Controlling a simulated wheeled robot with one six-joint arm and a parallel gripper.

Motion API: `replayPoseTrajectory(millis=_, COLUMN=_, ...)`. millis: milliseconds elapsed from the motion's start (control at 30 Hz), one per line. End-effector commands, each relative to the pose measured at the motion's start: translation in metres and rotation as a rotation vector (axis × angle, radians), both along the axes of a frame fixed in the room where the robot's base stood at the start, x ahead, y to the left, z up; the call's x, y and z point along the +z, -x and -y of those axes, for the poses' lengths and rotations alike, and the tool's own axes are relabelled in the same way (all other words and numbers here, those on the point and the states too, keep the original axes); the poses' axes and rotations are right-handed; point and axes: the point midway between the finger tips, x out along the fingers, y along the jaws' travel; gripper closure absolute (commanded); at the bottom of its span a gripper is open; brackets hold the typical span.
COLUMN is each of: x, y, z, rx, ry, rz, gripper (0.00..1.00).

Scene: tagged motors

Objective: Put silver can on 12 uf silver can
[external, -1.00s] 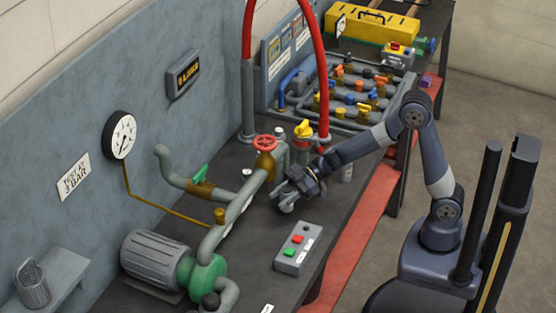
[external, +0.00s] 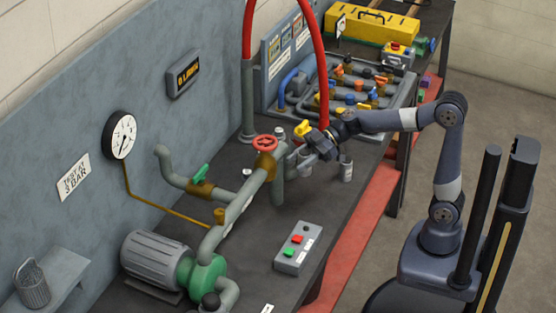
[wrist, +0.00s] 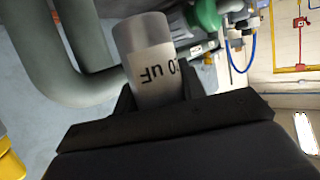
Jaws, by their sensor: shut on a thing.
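A silver can (wrist: 145,38) with a white label is held in my gripper (wrist: 157,95) in the wrist view. Its label reads upside down, ending in "0 uF", with the first part cut off from sight. In the external view my gripper (external: 301,155) is shut above the bench, beside the pipe with the red handwheel. The held can is small and hard to make out there. Another silver can (external: 346,171) with a pale label stands upright on the bench, to the right of and below my gripper; its label is too small to read.
The red handwheel valve (external: 265,143) and grey pipes stand left of my gripper. A yellow valve handle (external: 303,129) and red hose (external: 322,85) are close behind it. A button box (external: 298,248) lies nearer the front. The bench around the standing can is fairly clear.

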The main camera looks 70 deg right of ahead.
Motion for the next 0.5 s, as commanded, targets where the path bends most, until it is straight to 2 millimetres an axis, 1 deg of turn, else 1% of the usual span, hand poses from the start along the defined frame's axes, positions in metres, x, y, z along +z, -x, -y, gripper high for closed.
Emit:
replayPoseTrajectory(millis=33, x=0.023, y=0.0, z=0.0, rx=0.002, ry=0.002, rz=0.013, gripper=0.89)
replayPoseTrajectory(millis=100, x=0.05, y=0.0, z=0.0, rx=0.002, ry=0.001, rz=0.011, gripper=0.89)
replayPoseTrajectory(millis=233, x=0.091, y=0.0, z=0.0, rx=0.001, ry=0.001, rz=0.009, gripper=0.89)
replayPoseTrajectory(millis=367, x=0.118, y=0.0, z=0.0, rx=0.001, ry=0.0, rz=0.003, gripper=0.89)
replayPoseTrajectory(millis=500, x=0.138, y=0.0, z=0.0, rx=0.001, ry=-0.001, rz=0.0, gripper=0.89)
